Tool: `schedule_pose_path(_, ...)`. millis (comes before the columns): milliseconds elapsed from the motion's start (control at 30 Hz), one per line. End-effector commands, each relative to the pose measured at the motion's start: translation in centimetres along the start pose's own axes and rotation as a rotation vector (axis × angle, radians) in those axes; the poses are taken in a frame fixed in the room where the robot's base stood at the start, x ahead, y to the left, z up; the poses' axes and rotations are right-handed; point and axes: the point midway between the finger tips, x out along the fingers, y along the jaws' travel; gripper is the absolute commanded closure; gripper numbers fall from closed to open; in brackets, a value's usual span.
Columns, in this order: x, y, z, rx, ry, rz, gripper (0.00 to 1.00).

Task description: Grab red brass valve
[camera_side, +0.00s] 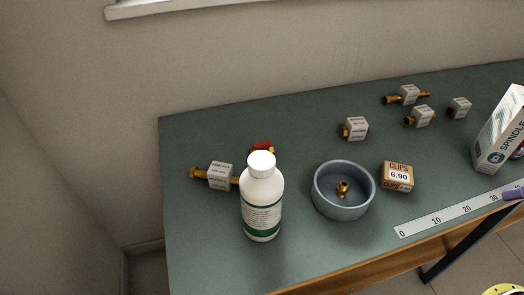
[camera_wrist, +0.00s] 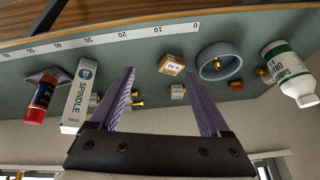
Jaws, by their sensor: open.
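The red brass valve has a red handle (camera_side: 262,146) and a little brass below it. In the side view it lies behind the white bottle (camera_side: 262,205), which hides part of it. In the wrist view the red valve (camera_wrist: 236,85) is small, beyond and to the right of my fingers, near the bowl. My gripper (camera_wrist: 160,75) is open with two purple fingers and nothing between them at close range. It is well apart from the valve. In the side view only a purple tip at the right edge, over the ruler, may be one of my fingers.
A blue-grey bowl (camera_side: 328,208) holds a brass fitting (camera_side: 342,188). A tagged brass fitting (camera_side: 218,176) lies left of the bottle. A clips box (camera_side: 397,177), spindle box (camera_side: 500,130), ruler (camera_side: 440,221) and several tagged fittings stand right. The green bench behind the valve is clear.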

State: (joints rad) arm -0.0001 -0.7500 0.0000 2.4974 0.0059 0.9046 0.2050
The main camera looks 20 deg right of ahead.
Motion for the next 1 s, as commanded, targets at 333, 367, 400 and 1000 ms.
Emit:
schedule_pose_path(333,-4.4,-4.4,-9.9,0.817,0.039,-0.135,0.19)
schedule_pose_path(367,-4.5,-5.0,-11.1,0.886,0.029,-0.146,0.19)
schedule_pose_path(400,-4.6,-5.9,-12.7,0.978,0.011,-0.162,0.19)
schedule_pose_path(1000,6.9,-23.5,-29.0,1.891,-0.37,-0.114,0.19)
